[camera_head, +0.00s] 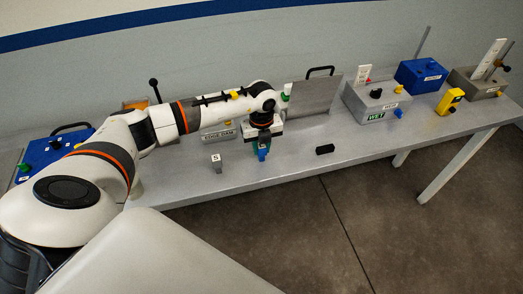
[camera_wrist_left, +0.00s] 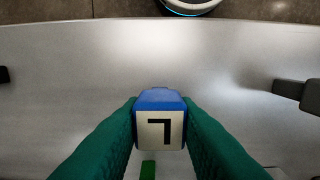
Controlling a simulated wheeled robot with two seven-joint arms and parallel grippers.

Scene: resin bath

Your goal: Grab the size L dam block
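The size L dam block (camera_wrist_left: 160,130) is blue with a pale face bearing a black L, which appears upside down in the left wrist view. It sits between the green fingers of my left gripper (camera_wrist_left: 161,112), and both fingers appear to press against its sides. In the head view, my left gripper (camera_head: 263,146) points down at the bench with the blue block (camera_head: 262,155) at its tips. I cannot tell whether the block touches the bench top. My right gripper is not in view.
A small grey block marked S (camera_head: 216,163) stands left of my gripper on the bench (camera_head: 290,165). A black block (camera_head: 325,149) lies to the right. A grey panel (camera_head: 312,97) stands behind. A grey WET box (camera_head: 377,103) and blue box (camera_head: 420,76) are further right.

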